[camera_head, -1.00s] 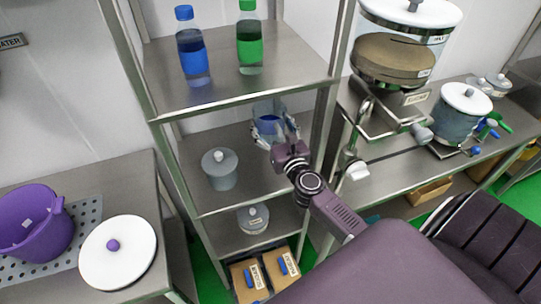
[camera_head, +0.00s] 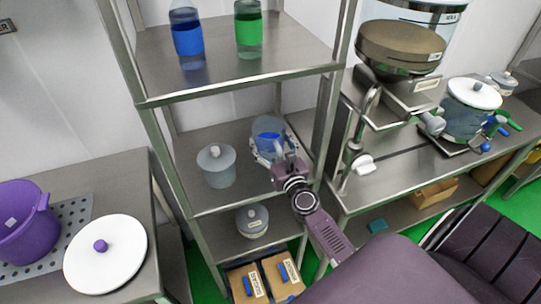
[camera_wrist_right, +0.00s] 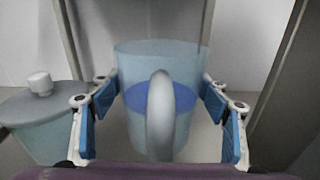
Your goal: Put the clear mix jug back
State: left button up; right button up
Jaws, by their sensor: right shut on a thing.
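The clear mix jug (camera_head: 268,128) has blue in it and a pale handle that faces my wrist camera. It is upright at the right side of the rack's middle shelf (camera_head: 240,187). My right gripper (camera_head: 270,152) is shut on it, with one blue-padded finger on each side of the jug (camera_wrist_right: 160,60) in the right wrist view. The handle stands between the fingers. My left gripper is not in view.
A grey lidded jar (camera_head: 217,170) stands left of the jug; it also shows in the right wrist view (camera_wrist_right: 42,125). Rack posts rise close by. Blue (camera_head: 187,38) and green (camera_head: 248,35) bottles stand on the shelf above. Another lidded container (camera_head: 252,221) is below.

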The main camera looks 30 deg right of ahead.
aim_at(270, 150)
jog(key=shift+f+b, duration=1.6)
jog(key=shift+f, duration=0.45)
jog(key=o, duration=1.8)
jog(key=shift+f, duration=0.15)
jog(key=shift+o, duration=0.2)
jog(key=b+v, duration=0.2)
jog(key=v, duration=1)
jog(key=shift+b, duration=0.3)
